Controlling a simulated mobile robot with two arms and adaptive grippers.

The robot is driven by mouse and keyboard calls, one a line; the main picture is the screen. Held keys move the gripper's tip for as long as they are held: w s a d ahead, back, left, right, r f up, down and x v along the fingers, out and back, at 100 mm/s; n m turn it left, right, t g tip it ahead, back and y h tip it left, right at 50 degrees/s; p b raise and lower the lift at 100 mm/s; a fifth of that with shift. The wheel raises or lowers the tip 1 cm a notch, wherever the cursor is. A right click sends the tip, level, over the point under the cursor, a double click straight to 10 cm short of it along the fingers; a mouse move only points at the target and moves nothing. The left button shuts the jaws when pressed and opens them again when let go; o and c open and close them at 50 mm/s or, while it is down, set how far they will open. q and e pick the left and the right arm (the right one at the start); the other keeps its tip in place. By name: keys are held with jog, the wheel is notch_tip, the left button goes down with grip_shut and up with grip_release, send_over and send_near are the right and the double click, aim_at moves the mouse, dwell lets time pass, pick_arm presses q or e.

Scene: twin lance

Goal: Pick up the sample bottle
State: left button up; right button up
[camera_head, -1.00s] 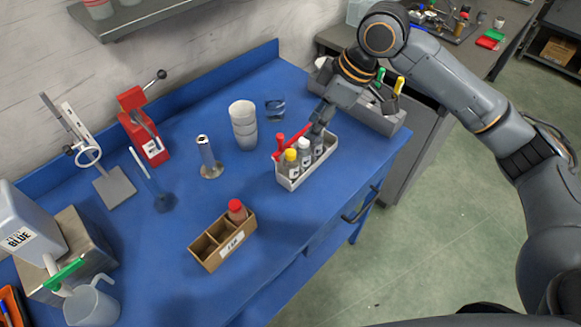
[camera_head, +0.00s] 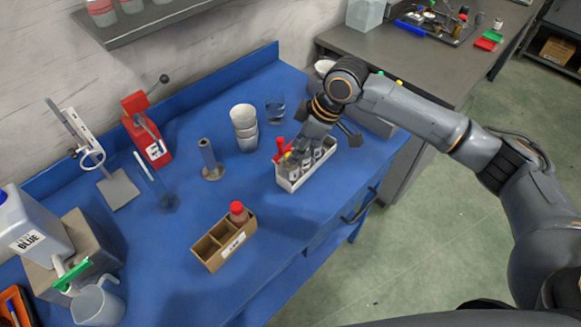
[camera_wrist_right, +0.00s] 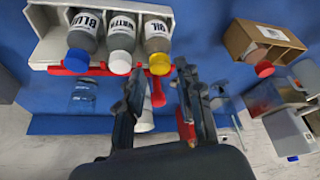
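A red-capped bottle (camera_head: 238,212) stands in one compartment of a cardboard divider box (camera_head: 213,258); the right wrist view also shows its red cap (camera_wrist_right: 264,69). A white caddy (camera_head: 290,186) holds bottles labelled BLUE (camera_wrist_right: 86,32), WATER (camera_wrist_right: 121,35) and OIL (camera_wrist_right: 157,38), with blue, white and yellow caps. I cannot tell which bottle is the sample. My right gripper (camera_head: 308,140) is over the caddy and partly hides its bottles. In the right wrist view its fingers (camera_wrist_right: 158,80) are apart, with no bottle held between them. My left gripper is out of view.
A red caddy handle (camera_wrist_right: 100,69) runs by the caps. Stacked white cups (camera_head: 244,130) and a clear beaker (camera_head: 275,112) stand behind the caddy. A grey metal cylinder (camera_head: 209,160) stands to the left. The blue table (camera_head: 270,225) is clear in front of the caddy.

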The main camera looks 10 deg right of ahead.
jog(key=shift+x, duration=1.15)
grip_shut()
jog(key=shift+r, duration=0.2)
